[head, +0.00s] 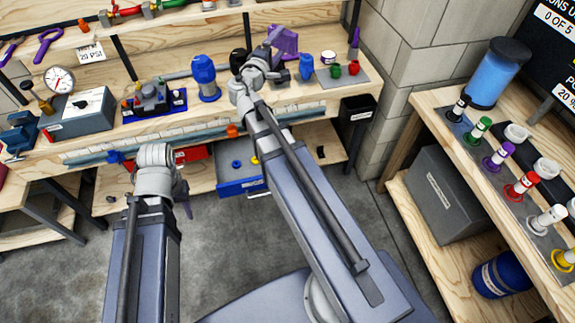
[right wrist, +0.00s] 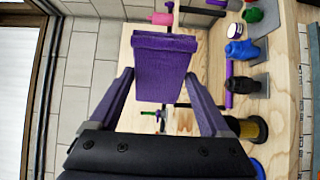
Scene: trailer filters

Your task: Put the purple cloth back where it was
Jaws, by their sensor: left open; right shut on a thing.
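The purple cloth (head: 286,40) is in my right gripper (head: 270,48), above the back right part of the workbench (head: 290,92). In the right wrist view the cloth (right wrist: 163,68) hangs as a flat folded panel between the two fingers of my right gripper (right wrist: 160,85), which is shut on it. The wood surface shows below the cloth; the gap between them is hard to judge. My left gripper (head: 165,180) is in front of the bench, low down, mostly hidden by its own wrist. It is open and away from the cloth.
A blue bottle (head: 204,76) stands left of my right gripper. A black bin (head: 355,116) hangs at the bench's front right. A blue drawer (head: 240,187) stands open below.

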